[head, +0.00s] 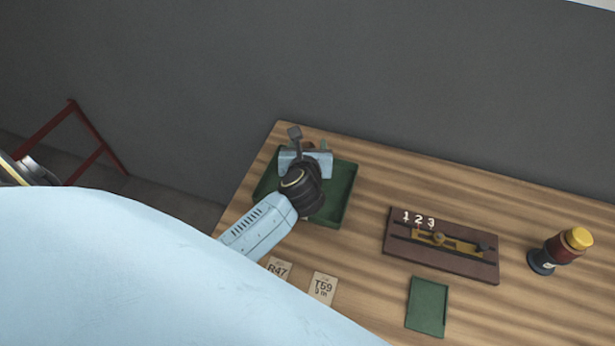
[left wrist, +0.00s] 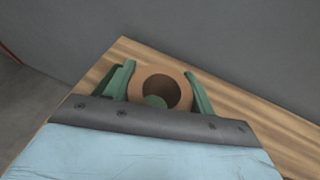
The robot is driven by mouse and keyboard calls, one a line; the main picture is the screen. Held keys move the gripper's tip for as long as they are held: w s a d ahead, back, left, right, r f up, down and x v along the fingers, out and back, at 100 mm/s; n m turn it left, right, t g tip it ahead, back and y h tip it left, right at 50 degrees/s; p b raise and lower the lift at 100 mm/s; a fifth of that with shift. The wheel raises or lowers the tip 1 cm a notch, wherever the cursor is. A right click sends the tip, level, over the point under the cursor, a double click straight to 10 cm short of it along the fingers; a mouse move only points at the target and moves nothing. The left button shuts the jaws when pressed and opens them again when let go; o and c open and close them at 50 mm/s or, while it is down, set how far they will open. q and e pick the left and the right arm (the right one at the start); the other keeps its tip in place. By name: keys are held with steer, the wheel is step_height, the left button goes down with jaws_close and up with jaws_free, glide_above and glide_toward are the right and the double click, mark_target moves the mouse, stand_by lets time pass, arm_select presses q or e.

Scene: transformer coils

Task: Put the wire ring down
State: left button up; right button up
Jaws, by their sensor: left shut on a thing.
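The wire ring (left wrist: 160,70) is copper-brown and thick-walled, and it sits between the two green fingers of my left gripper (left wrist: 162,87) in the left wrist view. The fingers are shut on its sides, and green shows through its hole. In the head view my left gripper (head: 310,147) is over the far end of the green tray (head: 342,208). There my own wrist hides most of the ring, and I cannot tell its height above the tray. My right gripper is not in view.
On the wooden table (head: 375,190) are a dark board (head: 400,249) marked 1 2 3, a flat green pad (head: 427,305), labels R47 (head: 279,267) and T59 (head: 322,288), and a yellow-topped bottle-like object (head: 577,239). A grey wall (head: 400,80) stands behind.

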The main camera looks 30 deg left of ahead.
arm_select(q)
steer(key=shift+n+y, duration=0.3)
steer(key=f, duration=0.2)
steer(key=f+b, duration=0.1)
steer(key=f, duration=0.4)
steer(key=shift+w+a+f+b, duration=0.15)
steer(key=shift+w+a+b, duration=0.05)
steer(key=shift+w+b, duration=0.1)
step_height(320, 180, down, 3)
steer(key=shift+f+b, duration=0.1)
steer(key=shift+b, duration=0.45)
steer(key=shift+f, duration=0.25)
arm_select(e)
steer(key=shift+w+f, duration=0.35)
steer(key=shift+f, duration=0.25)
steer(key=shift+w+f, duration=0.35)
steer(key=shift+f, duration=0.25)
arm_select(q)
steer(key=shift+s+f, duration=0.1)
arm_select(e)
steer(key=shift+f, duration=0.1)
arm_select(q)
steer(key=o, duration=0.6)
steer(key=shift+f, duration=0.15)
steer(key=o, duration=0.5)
